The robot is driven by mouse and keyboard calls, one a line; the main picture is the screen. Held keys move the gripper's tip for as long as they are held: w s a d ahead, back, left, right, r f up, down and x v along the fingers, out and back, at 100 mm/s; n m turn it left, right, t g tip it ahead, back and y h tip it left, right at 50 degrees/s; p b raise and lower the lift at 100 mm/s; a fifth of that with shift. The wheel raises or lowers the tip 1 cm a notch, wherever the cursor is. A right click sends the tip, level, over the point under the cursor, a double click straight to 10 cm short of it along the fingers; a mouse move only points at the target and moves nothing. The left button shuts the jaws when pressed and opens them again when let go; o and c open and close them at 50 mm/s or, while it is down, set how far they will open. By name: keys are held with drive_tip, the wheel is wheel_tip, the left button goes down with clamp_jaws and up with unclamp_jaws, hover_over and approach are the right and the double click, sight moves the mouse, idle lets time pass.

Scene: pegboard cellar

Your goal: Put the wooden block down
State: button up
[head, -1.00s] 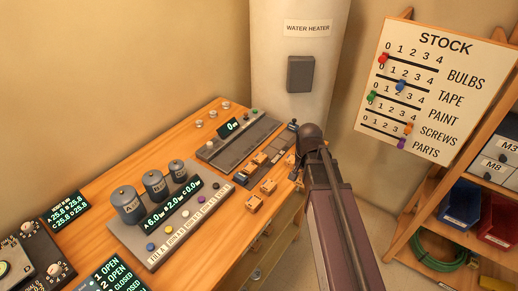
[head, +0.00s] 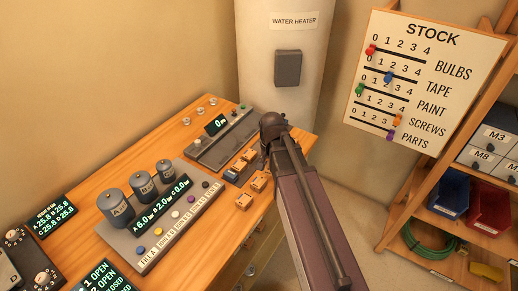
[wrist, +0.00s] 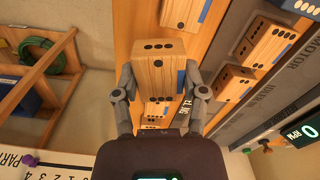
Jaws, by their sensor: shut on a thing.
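The wooden block (wrist: 163,68), with black dots and a blue stripe, is between the two fingers of my gripper (wrist: 160,92) in the wrist view. My gripper is shut on it, one finger against each side. Whether the block touches the bench is unclear. The wooden bench (head: 222,240) lies below, with loose similar blocks (head: 243,200) near its right edge. More blocks show in the wrist view (wrist: 185,12).
A grey panel with three canisters (head: 143,187) stands on the bench, with a scale-like device (head: 222,138) behind it. A water heater (head: 283,60) rises behind the bench. The stock board (head: 425,75) and a shelf with bins (head: 490,205) are at the right.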

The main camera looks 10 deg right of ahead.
drive_tip(key=shift+w+a+r+m+p, duration=0.1)
drive_tip(key=shift+a+r+m+p, duration=0.1)
drive_tip(key=shift+a+m, duration=0.55)
drive_tip(key=shift+a+r+m+p, duration=0.15)
drive_tip(key=shift+a+m, duration=0.5)
drive_tip(key=shift+a, duration=0.1)
drive_tip(key=b, duration=0.1)
hover_over(259, 149)
drive_tip(key=s, duration=0.1)
drive_tip(key=shift+a+f, duration=0.1)
drive_tip(key=shift+f, duration=0.6)
drive_tip(key=shift+w, duration=0.4)
drive_tip(key=shift+w+f+b, duration=0.2)
drive_tip(key=shift+f+b, duration=0.5)
drive_tip(key=shift+b, duration=0.15)
drive_tip(key=shift+f+b, duration=1.15)
drive_tip(key=shift+f, duration=0.15)
